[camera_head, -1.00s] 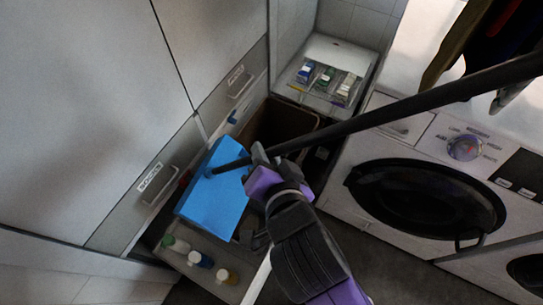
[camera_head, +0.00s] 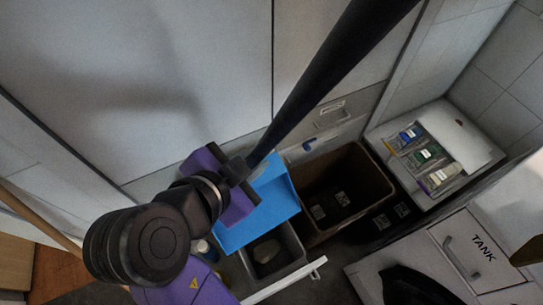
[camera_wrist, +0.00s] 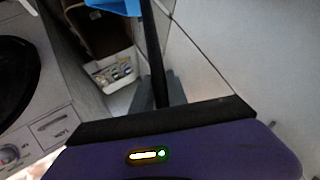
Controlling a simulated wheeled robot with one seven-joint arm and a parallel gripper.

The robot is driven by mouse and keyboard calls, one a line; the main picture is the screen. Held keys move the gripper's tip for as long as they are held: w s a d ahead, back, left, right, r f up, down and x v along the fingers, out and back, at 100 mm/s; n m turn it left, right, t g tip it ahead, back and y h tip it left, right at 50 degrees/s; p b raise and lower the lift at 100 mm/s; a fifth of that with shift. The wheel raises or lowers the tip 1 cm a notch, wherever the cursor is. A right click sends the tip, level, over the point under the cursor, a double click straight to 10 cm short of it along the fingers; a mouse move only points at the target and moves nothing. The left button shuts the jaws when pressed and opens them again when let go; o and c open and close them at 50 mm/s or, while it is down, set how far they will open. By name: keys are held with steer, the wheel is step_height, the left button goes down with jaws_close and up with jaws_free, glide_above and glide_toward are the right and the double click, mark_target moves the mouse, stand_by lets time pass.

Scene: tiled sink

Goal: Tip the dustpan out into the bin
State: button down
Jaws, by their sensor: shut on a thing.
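The blue dustpan (camera_head: 270,205) has a long black handle (camera_head: 325,80) rising to the upper right. My purple gripper (camera_head: 246,166) is shut on the handle close above the pan. In the wrist view the handle (camera_wrist: 153,50) runs up from between grey fingers (camera_wrist: 160,95), and a bit of the blue pan (camera_wrist: 118,6) shows at the top edge. The tall brown bin (camera_head: 372,172) stands just right of the pan, open at the top, with dark labelled blocks inside. The pan lies left of the bin's opening. What the pan holds is hidden.
Right of the brown bin is a white unit (camera_head: 462,135) with a tray of bottles. A washing machine (camera_head: 440,265) is at lower right. Pale cabinet fronts (camera_head: 180,80) stand behind.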

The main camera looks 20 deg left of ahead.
steer(key=w+a+n+g+h, duration=0.1)
steer(key=w+a+g+h, duration=0.1)
steer(key=w+a, duration=0.7)
steer(key=shift+w+a+r+n+g+h+p, duration=0.3)
steer(key=shift+a+r+n+p, duration=0.1)
steer(key=shift+a, duration=1.7)
